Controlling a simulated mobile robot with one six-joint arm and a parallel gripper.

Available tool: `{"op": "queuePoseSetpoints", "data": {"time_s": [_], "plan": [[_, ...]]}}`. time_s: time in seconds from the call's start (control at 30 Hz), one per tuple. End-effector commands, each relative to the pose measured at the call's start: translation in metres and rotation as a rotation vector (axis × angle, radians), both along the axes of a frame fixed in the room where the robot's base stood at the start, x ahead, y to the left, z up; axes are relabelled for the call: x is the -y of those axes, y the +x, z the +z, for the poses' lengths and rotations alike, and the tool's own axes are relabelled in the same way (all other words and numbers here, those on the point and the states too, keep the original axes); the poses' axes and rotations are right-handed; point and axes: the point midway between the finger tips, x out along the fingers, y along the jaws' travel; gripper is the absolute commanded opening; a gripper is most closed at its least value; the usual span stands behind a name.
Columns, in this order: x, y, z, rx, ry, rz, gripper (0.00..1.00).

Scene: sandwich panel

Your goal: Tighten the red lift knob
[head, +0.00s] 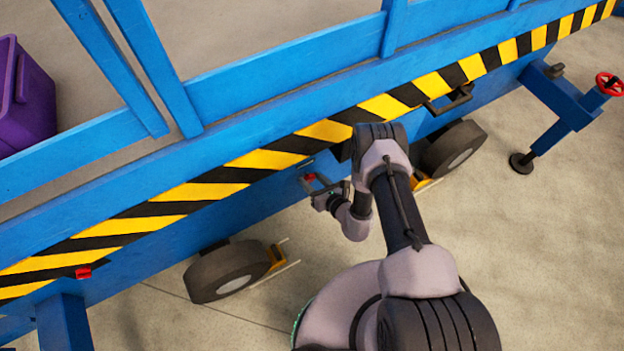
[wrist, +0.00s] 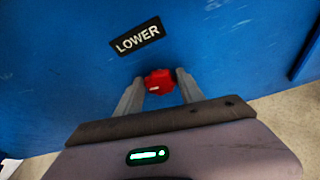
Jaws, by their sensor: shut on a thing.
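The red lift knob (wrist: 159,82) sits on the blue panel (wrist: 60,70), just below a black label reading LOWER (wrist: 137,37) in the wrist view. My gripper (wrist: 160,84) has one finger on each side of the knob and is shut on it. In the head view the knob (head: 310,177) is a small red spot on the blue side below the striped edge, with my gripper (head: 314,186) at it. The knob's back and its mounting are hidden.
Black wheels (head: 228,272) stand below the blue platform, one on either side of my arm. A black handle (head: 448,101) sticks out from the striped edge (head: 250,160). A blue outrigger with a red handwheel (head: 609,84) is at the right. The concrete floor (head: 540,260) at right is clear.

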Motion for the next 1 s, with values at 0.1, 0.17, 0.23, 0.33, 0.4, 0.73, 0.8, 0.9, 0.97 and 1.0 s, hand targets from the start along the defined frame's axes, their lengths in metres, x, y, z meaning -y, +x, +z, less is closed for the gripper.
{"op": "queuePoseSetpoints", "data": {"time_s": [0.1, 0.17, 0.23, 0.33, 0.4, 0.73, 0.8, 0.9, 0.97, 1.0], "plan": [[-0.0002, 0.0000, 0.0001, -0.002, 0.003, 0.001, 0.05], [0.0000, 0.0001, 0.0002, -0.005, 0.009, 0.001, 0.05], [0.0005, 0.0004, 0.0001, -0.012, 0.022, 0.000, 0.05], [0.0008, 0.0007, 0.0001, -0.032, 0.056, 0.000, 0.05], [0.0014, 0.0011, 0.0000, -0.052, 0.090, 0.000, 0.05], [0.0042, 0.0028, -0.0016, -0.196, 0.335, 0.000, 0.05], [0.0045, 0.0032, -0.0020, -0.231, 0.393, 0.000, 0.05], [0.0053, 0.0033, -0.0028, -0.279, 0.474, 0.000, 0.05], [0.0054, 0.0037, -0.0031, -0.308, 0.524, 0.001, 0.05], [0.0056, 0.0036, -0.0036, -0.327, 0.557, 0.001, 0.05]]}}
